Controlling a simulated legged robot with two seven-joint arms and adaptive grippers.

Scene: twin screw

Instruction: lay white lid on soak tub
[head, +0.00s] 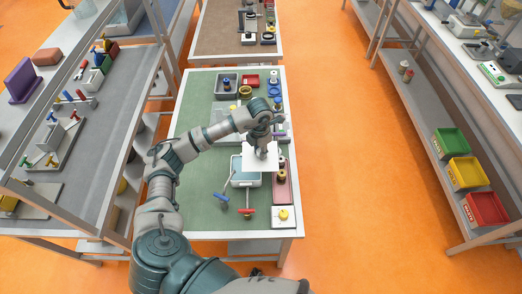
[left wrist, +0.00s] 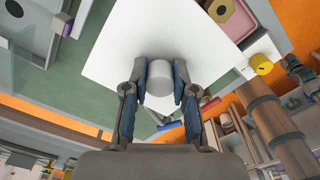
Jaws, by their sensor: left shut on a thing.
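The white lid (head: 270,163) is a flat square plate with a grey cylindrical knob. My left gripper (head: 262,151) is shut on that knob; in the left wrist view the fingers (left wrist: 160,80) pinch it from both sides, and the lid (left wrist: 120,45) fills the upper middle. The soak tub (head: 240,179), pale with a light rim, stands on the green table top. The lid is over the tub's far right part, shifted to the far right, and its near left part shows uncovered. I cannot tell whether lid and rim touch. My right gripper is not in view.
A blue-handled tool (head: 222,198) and a red-handled tool (head: 247,211) lie just in front of the tub. A pink tray (head: 281,192) is close on the right, with a white block (head: 275,216) bearing a yellow knob nearer. The green table's left front (head: 195,215) is clear.

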